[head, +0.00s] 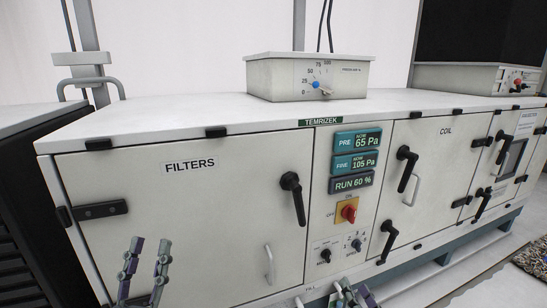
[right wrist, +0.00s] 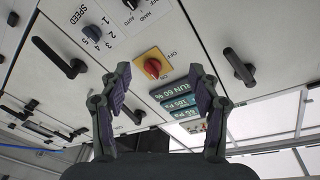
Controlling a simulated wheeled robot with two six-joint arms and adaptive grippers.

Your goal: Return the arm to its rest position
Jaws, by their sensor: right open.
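My left gripper (head: 149,252) is at the lower left of the head view, in front of the FILTERS door (head: 190,230). Its two fingers point up and stand apart, with nothing between them. My right gripper (head: 351,292) shows at the bottom edge of the head view, below the control panel. In the right wrist view my right gripper (right wrist: 158,82) has its fingers wide apart and empty. The red and yellow rotary switch (right wrist: 152,66) appears beyond them, with no finger visibly touching it. In the head view the switch (head: 348,212) is above my right gripper.
A long white cabinet has protruding black handles (head: 293,197) (head: 407,168) and displays (head: 357,140). A grey box with a dial (head: 308,77) stands on its top. Dark equipment (head: 30,200) stands at the left. Floor shows at the lower right.

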